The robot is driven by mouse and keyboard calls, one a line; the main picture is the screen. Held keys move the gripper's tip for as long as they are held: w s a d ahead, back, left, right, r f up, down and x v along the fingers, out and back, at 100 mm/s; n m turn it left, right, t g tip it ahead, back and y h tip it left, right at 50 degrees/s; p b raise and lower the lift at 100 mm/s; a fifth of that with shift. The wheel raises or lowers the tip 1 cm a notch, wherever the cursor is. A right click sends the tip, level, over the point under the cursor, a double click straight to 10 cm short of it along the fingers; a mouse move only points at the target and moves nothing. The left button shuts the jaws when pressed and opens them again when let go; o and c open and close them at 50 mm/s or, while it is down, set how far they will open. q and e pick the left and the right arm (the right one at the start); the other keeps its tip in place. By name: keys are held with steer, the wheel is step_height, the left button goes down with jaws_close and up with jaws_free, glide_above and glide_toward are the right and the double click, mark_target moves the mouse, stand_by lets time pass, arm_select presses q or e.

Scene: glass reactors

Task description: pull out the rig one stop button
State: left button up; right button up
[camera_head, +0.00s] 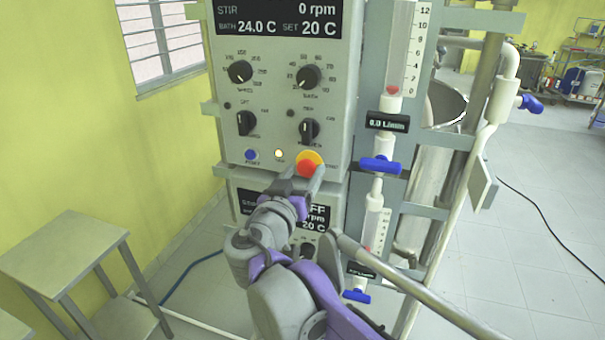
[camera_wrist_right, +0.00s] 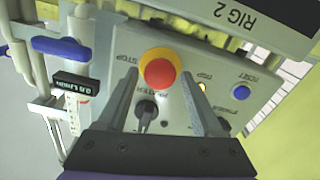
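The stop button (camera_head: 308,163) is a red mushroom head on a yellow collar, at the lower right of the upper control panel (camera_head: 238,165). In the right wrist view the red head (camera_wrist_right: 159,73) and the word STOP beside it show upside down. My right gripper (camera_head: 303,179) is in front of the button, with its two fingers apart. In the wrist view the fingers (camera_wrist_right: 158,80) lie on either side of the button, with visible gaps. Whether the tips reach level with the head I cannot tell. My left gripper is not in view.
A blue button (camera_head: 251,155) and a lit lamp (camera_head: 279,153) sit left of the stop button, with knobs above. The lower panel, marked RIG 2 (camera_wrist_right: 244,20), is just below. A blue-handled valve (camera_head: 380,165) and glass tubes stand close right. A metal table (camera_head: 65,250) stands left.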

jaws_close()
